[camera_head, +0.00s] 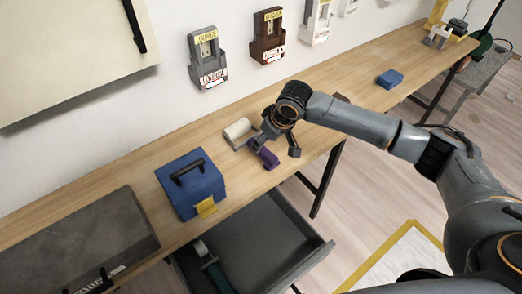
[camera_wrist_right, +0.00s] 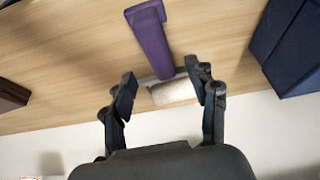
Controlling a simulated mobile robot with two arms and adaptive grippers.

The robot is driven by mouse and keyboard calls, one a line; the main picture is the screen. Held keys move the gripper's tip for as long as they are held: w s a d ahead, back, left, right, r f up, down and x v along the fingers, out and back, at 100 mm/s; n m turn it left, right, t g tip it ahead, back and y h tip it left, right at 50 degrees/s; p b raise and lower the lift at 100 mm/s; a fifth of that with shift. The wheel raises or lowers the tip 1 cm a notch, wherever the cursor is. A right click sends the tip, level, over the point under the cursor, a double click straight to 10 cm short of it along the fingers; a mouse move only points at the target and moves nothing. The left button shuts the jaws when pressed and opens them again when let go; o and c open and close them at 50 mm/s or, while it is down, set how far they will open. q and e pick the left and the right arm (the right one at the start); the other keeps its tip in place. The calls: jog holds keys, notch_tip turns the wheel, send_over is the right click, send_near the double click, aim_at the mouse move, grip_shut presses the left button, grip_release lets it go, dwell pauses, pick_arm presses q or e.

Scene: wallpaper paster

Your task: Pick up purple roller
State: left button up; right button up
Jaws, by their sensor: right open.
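The purple roller has a purple handle (camera_head: 264,154) and lies on the long wooden table (camera_head: 330,85). In the right wrist view its handle (camera_wrist_right: 150,38) points away from the fingers, and a white roller part (camera_wrist_right: 173,92) lies between the fingertips. In the head view a white cylinder (camera_head: 237,129) lies just left of the handle. My right gripper (camera_head: 280,145) is over the roller, its fingers open on either side. It also shows open in the right wrist view (camera_wrist_right: 163,85). I cannot tell whether a finger touches the roller. My left gripper is not in view.
A blue toolbox (camera_head: 192,183) stands left of the roller, above an open grey drawer (camera_head: 265,245). A grey case (camera_head: 80,240) lies farther left. A small blue box (camera_head: 389,79) sits toward the far end. Holders (camera_head: 207,60) hang on the wall behind.

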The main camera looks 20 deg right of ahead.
aim_at(263, 149)
jog(key=shift+w+a+f, duration=0.1)
jog(key=shift+w+f, duration=0.05)
jog(key=shift+f, duration=0.15)
jog(key=x, duration=0.4)
jog(key=shift+f+p, duration=0.15)
jog(key=shift+p, duration=0.2)
jog(key=shift+f, duration=0.35)
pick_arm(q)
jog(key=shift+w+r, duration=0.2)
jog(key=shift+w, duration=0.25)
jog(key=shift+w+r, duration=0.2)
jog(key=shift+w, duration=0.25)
pick_arm(e)
grip_shut()
